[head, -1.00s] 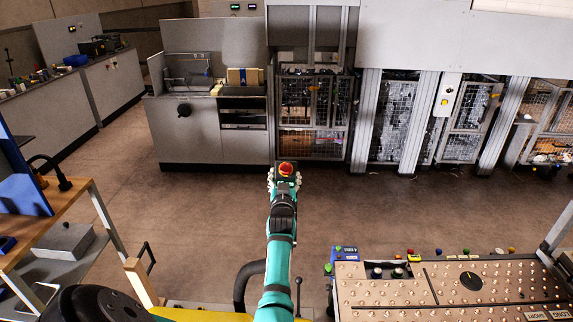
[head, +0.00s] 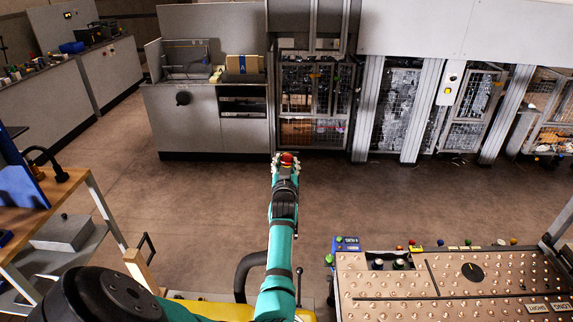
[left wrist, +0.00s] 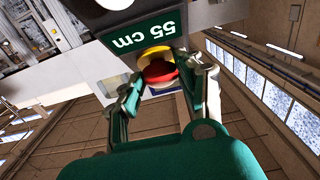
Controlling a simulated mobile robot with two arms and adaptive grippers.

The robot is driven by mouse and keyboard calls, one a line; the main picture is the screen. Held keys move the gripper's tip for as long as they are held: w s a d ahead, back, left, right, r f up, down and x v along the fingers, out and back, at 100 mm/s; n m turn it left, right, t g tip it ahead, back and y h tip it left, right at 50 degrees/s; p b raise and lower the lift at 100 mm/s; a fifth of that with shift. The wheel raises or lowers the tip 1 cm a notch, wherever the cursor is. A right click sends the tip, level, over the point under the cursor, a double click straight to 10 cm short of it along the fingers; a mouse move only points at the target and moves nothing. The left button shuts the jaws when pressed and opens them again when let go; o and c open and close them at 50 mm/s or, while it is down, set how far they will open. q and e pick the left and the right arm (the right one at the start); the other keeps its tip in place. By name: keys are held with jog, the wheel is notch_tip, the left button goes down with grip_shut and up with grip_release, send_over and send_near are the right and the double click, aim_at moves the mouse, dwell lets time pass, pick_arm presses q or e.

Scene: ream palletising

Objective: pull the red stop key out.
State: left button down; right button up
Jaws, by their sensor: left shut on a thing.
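The red stop key (left wrist: 158,71) is a round red knob with a yellow collar, seen in the left wrist view under a green "55 cm" label (left wrist: 145,38). My left gripper (left wrist: 156,84) has its two fingers on either side of the red knob and is shut on it. In the head view, the left gripper (head: 286,161) is at the end of the outstretched teal arm, with the red key (head: 287,157) between its fingers. Whether the key stands in or out cannot be told. My right gripper is not in view.
Grey machines with mesh guard doors (head: 311,105) stand along the back. A studded console (head: 450,284) with buttons is at the lower right. A wooden-topped bench (head: 45,208) is at the left. Bare floor (head: 400,205) lies between.

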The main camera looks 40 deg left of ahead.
pick_arm(q)
jog(key=shift+s+d+r+p, duration=0.1)
jog(key=shift+r+p, duration=0.2)
jog(key=shift+p, duration=0.05)
jog(key=shift+s+d, duration=0.1)
jog(key=shift+s, duration=0.1)
jog(key=c, duration=1.2)
grip_release()
jog(key=o, duration=0.4)
jog(key=shift+d+r, duration=0.1)
notch_tip(320, 180, up, 10)
jog(key=shift+f, duration=0.1)
